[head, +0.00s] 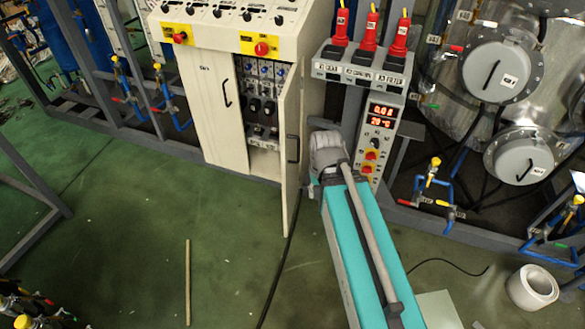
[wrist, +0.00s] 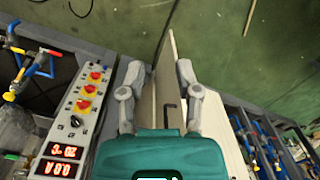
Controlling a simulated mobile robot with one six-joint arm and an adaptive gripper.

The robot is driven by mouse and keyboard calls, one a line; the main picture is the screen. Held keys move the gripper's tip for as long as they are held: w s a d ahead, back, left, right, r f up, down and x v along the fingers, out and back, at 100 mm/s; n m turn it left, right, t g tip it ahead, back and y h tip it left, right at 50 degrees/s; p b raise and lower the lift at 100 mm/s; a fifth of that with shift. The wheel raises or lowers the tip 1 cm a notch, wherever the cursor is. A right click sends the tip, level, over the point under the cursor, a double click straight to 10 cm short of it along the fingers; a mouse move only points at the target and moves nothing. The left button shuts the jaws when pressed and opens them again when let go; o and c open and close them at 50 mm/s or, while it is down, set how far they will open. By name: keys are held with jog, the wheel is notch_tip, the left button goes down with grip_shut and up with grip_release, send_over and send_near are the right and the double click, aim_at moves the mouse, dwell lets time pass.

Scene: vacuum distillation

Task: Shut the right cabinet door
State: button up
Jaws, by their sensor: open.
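The cream cabinet (head: 212,110) stands in the upper middle of the head view. Its right door (head: 291,150) is swung open towards the floor in front, seen nearly edge-on, with a dark handle (head: 293,149). Switchgear shows inside the opening. The left door (head: 211,95) is shut. In the wrist view my gripper (wrist: 161,75) is open, its two grey fingers on either side of the right door (wrist: 167,65). I cannot tell whether either finger touches it. In the head view my arm lies just right of the door and largely hides the gripper.
A control box (head: 377,140) with red digits and switches stands right of the door, close to my arm. Valve pipes (head: 437,190) and round metal vessels are further right. A wooden stick (head: 188,280) lies on the green floor. The floor left of the door is mostly clear.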

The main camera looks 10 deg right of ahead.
jog(key=f+b, duration=0.1)
jog(key=w+f+b, duration=0.1)
jog(key=shift+w+a+f+y, duration=0.2)
jog(key=shift+f+y, duration=0.1)
jog(key=shift+y, duration=0.1)
grip_shut()
jog(key=w+f+m+t+y+b, duration=0.2)
jog(key=w+f+y+b, duration=0.6)
jog(key=w+f+b, duration=0.75)
jog(key=w+d+f+m+t+y+b, duration=0.2)
jog(key=w+d+y+b, duration=0.6)
jog(key=b, duration=1.3)
jog(key=shift+w+d+f+t+b, duration=0.15)
jog(key=shift+d+f+t+b, duration=0.3)
jog(key=shift+d+t, duration=0.6)
